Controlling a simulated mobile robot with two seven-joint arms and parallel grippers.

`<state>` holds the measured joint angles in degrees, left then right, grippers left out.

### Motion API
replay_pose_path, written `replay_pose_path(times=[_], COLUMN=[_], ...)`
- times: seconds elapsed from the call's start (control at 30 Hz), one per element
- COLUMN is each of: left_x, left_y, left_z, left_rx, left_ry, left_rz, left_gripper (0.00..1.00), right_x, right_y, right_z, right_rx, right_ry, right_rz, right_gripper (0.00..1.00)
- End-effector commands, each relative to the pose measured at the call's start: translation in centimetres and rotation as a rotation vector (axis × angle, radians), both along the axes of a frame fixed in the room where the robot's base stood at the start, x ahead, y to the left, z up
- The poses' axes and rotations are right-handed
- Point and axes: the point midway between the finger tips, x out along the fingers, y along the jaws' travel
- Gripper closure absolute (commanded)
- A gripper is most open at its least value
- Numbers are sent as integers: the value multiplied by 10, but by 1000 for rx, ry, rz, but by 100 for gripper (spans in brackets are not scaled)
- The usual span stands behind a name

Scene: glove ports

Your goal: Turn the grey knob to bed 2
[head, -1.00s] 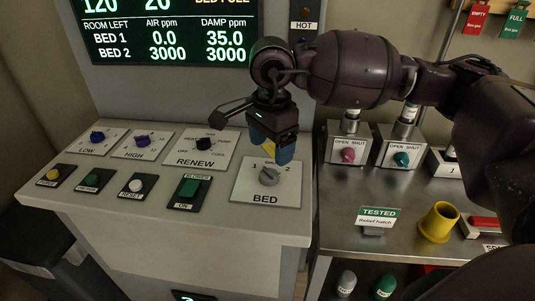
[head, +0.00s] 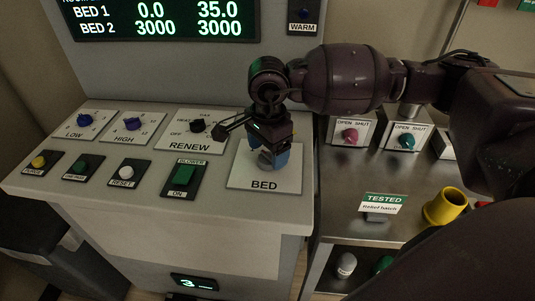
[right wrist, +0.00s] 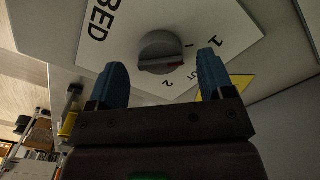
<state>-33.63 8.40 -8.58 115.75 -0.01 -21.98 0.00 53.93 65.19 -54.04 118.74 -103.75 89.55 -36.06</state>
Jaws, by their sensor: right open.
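The grey knob (head: 265,160) sits on the white BED plate (head: 263,181) on the sloping console, mostly hidden by my right gripper in the head view. In the right wrist view the knob (right wrist: 160,48) shows clearly, with a red mark on its lower right side, above the printed 2. I cannot tell its exact setting. My right gripper (head: 270,157) is open above the plate. Its two blue fingers (right wrist: 162,60) lie either side of the knob in the wrist picture, with gaps; no contact is seen. My left gripper is not in view.
Left of the BED plate are the RENEW knob (head: 197,126), the green BLOWER switch (head: 184,174) and several other controls. A readout (head: 150,18) stands behind. On the right, a steel bench holds pink (head: 350,136) and teal (head: 407,142) knobs and a yellow cup (head: 444,206).

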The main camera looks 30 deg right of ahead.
Motion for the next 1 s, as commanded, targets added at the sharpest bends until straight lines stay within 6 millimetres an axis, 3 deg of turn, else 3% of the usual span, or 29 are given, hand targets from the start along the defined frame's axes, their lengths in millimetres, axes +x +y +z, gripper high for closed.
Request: replay_pose_path(times=[0.2, 0.5, 0.83, 1.0], left_x=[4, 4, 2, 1], left_y=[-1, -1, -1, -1], left_z=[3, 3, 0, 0], left_rx=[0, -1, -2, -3], left_ry=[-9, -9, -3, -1], left_rz=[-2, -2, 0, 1], left_gripper=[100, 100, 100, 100], right_x=[0, 0, 0, 0], right_y=[0, 0, 0, 0], right_z=[-16, -18, -17, -17], right_rx=[0, -1, -1, -1], right_ry=[1, -1, 0, 0], right_rz=[1, 1, 1, -7], right_gripper=[25, 25, 74, 74])
